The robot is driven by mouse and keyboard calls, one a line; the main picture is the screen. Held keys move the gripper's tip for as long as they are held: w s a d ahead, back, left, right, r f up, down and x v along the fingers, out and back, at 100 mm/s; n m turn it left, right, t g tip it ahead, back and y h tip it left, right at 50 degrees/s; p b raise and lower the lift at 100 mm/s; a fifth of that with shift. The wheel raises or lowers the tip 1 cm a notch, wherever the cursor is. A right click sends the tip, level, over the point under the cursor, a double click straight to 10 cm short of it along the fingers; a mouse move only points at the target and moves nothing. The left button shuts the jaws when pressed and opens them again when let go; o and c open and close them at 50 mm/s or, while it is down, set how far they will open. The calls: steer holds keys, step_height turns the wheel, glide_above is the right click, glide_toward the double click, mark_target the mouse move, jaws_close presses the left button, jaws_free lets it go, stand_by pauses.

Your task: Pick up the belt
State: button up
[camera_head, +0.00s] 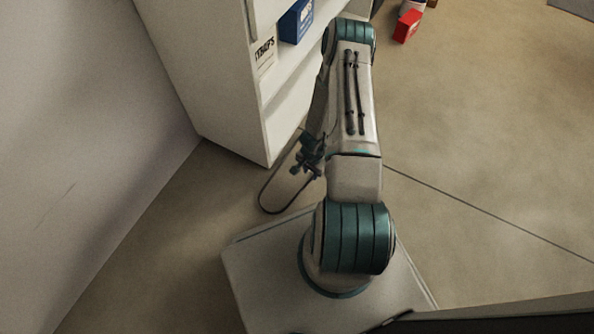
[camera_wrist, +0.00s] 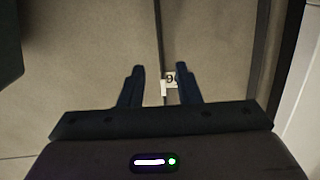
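A thin dark loop (camera_head: 262,199), which looks like the belt, shows beside the left side of my arm, low near the floor in front of the shelf unit. My gripper (camera_head: 308,155) is dark and partly hidden behind my arm, next to the top of this loop. I cannot tell if they touch. In the wrist view my gripper (camera_wrist: 160,72) has its two dark fingers apart. A small white label with a dark digit (camera_wrist: 170,81) shows between them. A thin dark line runs upward from there; I cannot tell if it is the belt.
A white shelf unit (camera_head: 222,75) stands close to my arm on the left, holding a blue box (camera_head: 296,21). A wall (camera_head: 80,130) is at the far left. A red box (camera_head: 407,25) lies at the back. The floor (camera_head: 480,130) on the right is clear.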

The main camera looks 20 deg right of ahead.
mark_target(310, 179)
step_height(310, 179, down, 5)
steer(key=b, duration=0.3)
jaws_close()
